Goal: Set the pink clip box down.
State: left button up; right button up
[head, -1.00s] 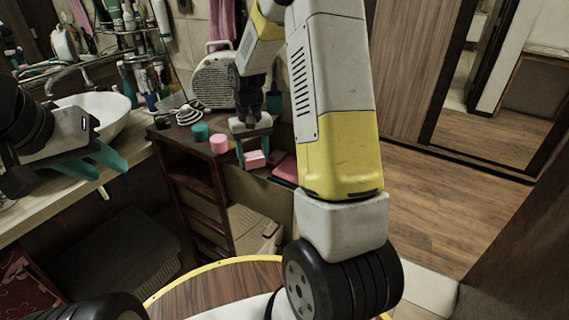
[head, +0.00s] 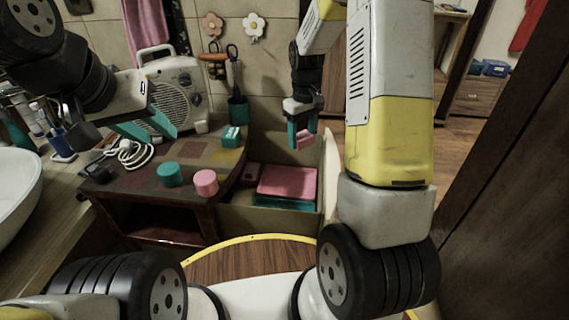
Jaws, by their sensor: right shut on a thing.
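The small pink clip box (head: 305,141) is held between the teal fingers of my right gripper (head: 303,133). It hangs in the air above the right part of an open olive bin (head: 262,221), clear of the table. The fingers hide part of it. My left gripper (head: 149,127) is empty, its two teal fingers apart, in front of the fan heater and above the cable on the table.
The brown table (head: 190,207) carries a teal cylinder (head: 169,174), a pink cylinder (head: 206,182), a teal box (head: 231,136) and a white cable (head: 132,154). A fan heater (head: 180,90) stands behind. The bin holds a larger pink box (head: 287,182) and teal things.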

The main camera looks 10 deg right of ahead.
aim_at(301, 185)
jog(key=f, duration=1.8)
jog(key=shift+d, duration=0.25)
jog(key=o, duration=1.3)
jog(key=shift+f, duration=0.1)
jog(key=shift+o, duration=0.2)
jog(key=shift+w, duration=0.1)
